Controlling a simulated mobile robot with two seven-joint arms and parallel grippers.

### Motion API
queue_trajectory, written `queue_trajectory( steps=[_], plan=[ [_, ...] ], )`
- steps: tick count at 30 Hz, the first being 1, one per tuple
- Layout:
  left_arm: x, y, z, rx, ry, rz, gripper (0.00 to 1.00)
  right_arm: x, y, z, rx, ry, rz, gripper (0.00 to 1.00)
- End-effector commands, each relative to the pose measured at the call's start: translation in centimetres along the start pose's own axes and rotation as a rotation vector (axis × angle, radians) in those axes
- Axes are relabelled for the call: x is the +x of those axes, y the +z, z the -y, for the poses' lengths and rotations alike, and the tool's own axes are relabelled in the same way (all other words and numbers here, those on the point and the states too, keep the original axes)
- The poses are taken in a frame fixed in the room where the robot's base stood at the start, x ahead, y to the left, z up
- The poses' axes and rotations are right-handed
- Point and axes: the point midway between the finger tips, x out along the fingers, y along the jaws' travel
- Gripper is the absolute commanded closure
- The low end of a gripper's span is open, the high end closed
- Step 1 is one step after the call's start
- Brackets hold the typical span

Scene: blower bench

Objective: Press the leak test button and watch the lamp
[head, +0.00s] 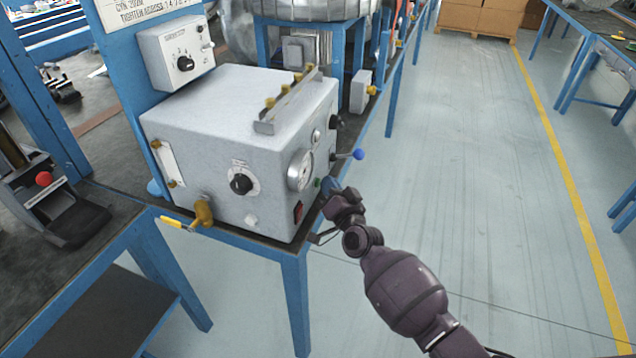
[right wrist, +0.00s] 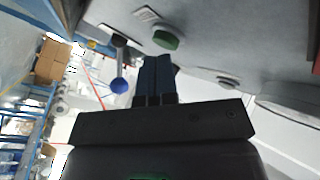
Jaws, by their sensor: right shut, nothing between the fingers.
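The leak test box is a grey metal box (head: 215,140) on the bench corner. A green button (head: 317,183) on its right-hand side face, beside the round gauge (head: 300,170), looks like the test button. It also shows in the right wrist view (right wrist: 166,39). My right gripper (head: 328,186) is shut and empty, its blue fingertips (right wrist: 155,62) close in front of the green button. Whether they touch it I cannot tell. I cannot say for sure which fitting is the lamp, and I see none lit. My left gripper is out of view.
A lever with a blue ball (head: 358,154) sticks out beside my right gripper; it also shows in the wrist view (right wrist: 118,86). A red switch (head: 298,212) and a yellow-handled valve (head: 200,213) are nearby. The floor to the right is clear.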

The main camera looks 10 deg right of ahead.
Motion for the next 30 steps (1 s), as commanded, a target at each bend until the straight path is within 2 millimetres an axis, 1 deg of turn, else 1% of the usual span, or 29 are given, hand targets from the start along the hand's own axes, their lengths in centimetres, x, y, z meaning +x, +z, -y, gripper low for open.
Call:
queue_trajectory(
  steps=[8, 24, 30],
  plan=[
    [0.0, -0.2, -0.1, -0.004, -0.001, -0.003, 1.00, -0.6, -0.5, -0.7, -0.005, 0.004, 0.001, 1.00],
    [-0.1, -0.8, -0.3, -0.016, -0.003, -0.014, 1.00, -3.5, -2.5, -2.8, -0.006, 0.004, 0.002, 1.00],
    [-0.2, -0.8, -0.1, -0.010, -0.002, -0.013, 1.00, -3.6, -2.6, -2.9, -0.004, 0.004, 0.002, 1.00]
  ],
)
